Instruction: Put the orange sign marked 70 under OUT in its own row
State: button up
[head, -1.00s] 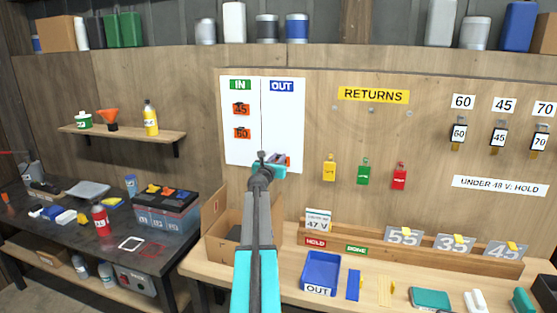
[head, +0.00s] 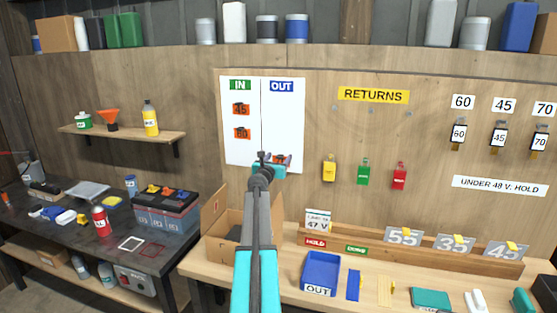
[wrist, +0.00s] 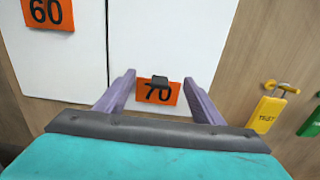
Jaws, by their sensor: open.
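The orange sign marked 70 (wrist: 157,93) is on the white board right of its dividing line, with a black tab at its top edge. The board (head: 285,120) has an IN label (head: 240,85) and an OUT label (head: 281,86). My gripper hides part of the sign in the head view.
Orange signs 45 (head: 241,109) and 60 (head: 242,133) hang under IN. Yellow (head: 329,170), green (head: 363,172) and red (head: 399,177) tags hang right of the board. An open cardboard box (head: 228,248) stands on the bench below.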

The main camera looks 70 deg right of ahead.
jog(key=shift+a, duration=0.15)
jog(key=a, duration=0.6)
jog(key=shift+s+a, duration=0.25)
jog(key=shift+a, duration=0.1)
dwell(0.8)
jog(key=shift+a, duration=0.2)
dwell(0.3)
jog(key=s+a+b, duration=0.1)
jog(key=a+b, duration=0.2)
jog(key=a, duration=1)
jog(key=shift+a, duration=0.2)
dwell(0.7)
